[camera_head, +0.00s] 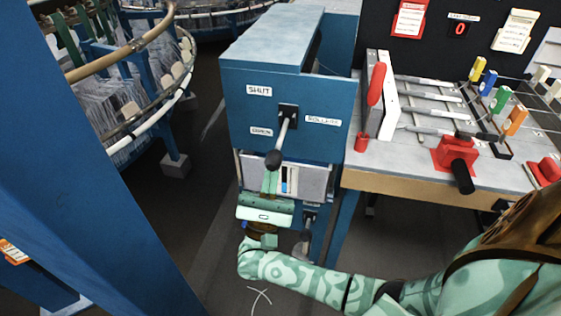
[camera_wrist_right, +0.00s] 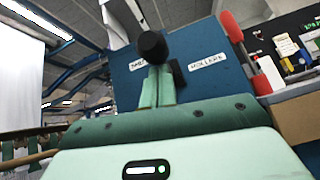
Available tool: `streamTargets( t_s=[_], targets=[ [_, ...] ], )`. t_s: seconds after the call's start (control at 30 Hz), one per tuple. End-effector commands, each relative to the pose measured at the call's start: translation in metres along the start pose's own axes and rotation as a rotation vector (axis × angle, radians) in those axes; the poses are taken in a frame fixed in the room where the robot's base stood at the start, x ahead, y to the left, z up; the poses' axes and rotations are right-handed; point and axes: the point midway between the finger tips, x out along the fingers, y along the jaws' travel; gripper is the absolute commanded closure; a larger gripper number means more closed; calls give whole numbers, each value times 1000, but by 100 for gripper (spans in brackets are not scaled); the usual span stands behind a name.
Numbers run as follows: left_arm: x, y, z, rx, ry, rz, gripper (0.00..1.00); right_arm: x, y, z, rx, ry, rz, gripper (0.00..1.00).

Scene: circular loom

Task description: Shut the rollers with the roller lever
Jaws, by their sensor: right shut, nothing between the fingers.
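The knob (camera_head: 273,160) also shows in the right wrist view (camera_wrist_right: 152,46). Labels reading SHUT and ROLLERS sit above and right of the lever; a lower left label is hard to read. My right gripper (camera_head: 270,180) is shut and empty, its fingertips just below the knob in the picture. In the right wrist view the shut fingers (camera_wrist_right: 157,86) point at the knob; contact cannot be told. My left gripper is not in view.
A bench (camera_head: 400,178) on the right bears a red-handled lever (camera_head: 376,84), a red block with a black handle (camera_head: 457,154) and coloured pegs. A circular loom (camera_head: 140,110) stands at the left. A blue post (camera_head: 80,180) fills the near left. Another lever is low under the box.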

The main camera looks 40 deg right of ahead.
Motion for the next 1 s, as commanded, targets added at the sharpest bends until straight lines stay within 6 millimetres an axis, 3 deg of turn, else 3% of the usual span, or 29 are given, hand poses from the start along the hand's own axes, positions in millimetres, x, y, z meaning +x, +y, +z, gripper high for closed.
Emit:
streamTargets(
  t_s=[0.03, 0.1, 0.4, 0.6, 1.0],
  targets=[
    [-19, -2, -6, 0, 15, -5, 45, 12, 2, 15, 4, 37, -9, 100],
    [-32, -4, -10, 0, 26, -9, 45, 16, 4, 22, 2, 104, -20, 100],
    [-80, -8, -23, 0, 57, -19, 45, 34, 8, 43, -10, 362, -60, 100],
    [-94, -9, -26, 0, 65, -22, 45, 43, 9, 48, -18, 479, -78, 100],
    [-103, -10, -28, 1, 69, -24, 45, 54, 11, 53, -20, 473, -76, 100]
  ],
)
